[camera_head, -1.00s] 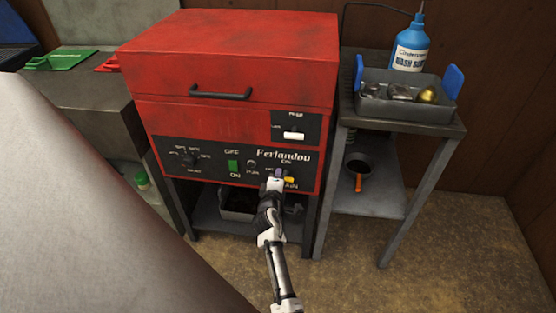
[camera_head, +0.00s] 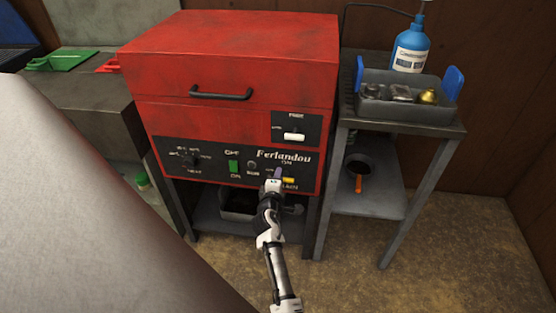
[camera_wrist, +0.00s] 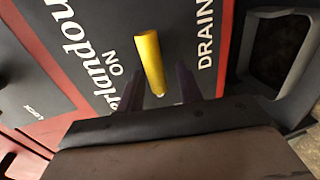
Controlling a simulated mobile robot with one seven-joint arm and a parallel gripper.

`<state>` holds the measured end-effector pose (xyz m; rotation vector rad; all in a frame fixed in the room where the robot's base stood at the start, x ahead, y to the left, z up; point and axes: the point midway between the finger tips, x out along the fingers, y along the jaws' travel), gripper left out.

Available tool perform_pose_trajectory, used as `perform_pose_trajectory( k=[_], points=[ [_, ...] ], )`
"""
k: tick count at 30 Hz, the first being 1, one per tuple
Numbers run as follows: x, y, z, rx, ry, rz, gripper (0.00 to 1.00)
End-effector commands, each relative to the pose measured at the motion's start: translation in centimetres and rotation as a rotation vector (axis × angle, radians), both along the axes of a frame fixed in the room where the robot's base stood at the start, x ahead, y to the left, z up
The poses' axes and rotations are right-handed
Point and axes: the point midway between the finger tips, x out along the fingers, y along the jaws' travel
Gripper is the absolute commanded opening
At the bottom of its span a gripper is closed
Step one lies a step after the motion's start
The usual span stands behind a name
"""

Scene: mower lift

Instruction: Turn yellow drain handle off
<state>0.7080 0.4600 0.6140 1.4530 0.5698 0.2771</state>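The yellow drain handle (camera_head: 289,180) is on the black control panel of the red machine, between the "ON" and "DRAIN" labels. In the wrist view the yellow handle (camera_wrist: 149,58) sticks out from the panel as a short bar. My gripper (camera_head: 277,174) is at the panel, just left of the handle in the head view and partly covering the panel there. In the wrist view my gripper (camera_wrist: 161,88) is open, with one finger on each side of the handle's near end. I cannot tell whether either finger touches it.
A green switch (camera_head: 234,166) and a knob (camera_head: 192,160) are left on the panel. A metal side table (camera_head: 446,130) stands right.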

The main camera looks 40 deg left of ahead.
Motion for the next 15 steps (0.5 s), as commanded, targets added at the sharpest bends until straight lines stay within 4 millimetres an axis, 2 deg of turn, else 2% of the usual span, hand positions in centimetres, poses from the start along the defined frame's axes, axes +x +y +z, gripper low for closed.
perform_pose_trajectory(
  k=[8,11,15],
  points=[
    [-0.2,-0.1,0.1,0.002,0.0,0.001,0.36],
    [-1.0,-0.5,0.3,0.003,0.001,0.0,0.36],
    [-2.9,-1.8,0.7,0.005,0.002,0.0,0.36]
  ],
)
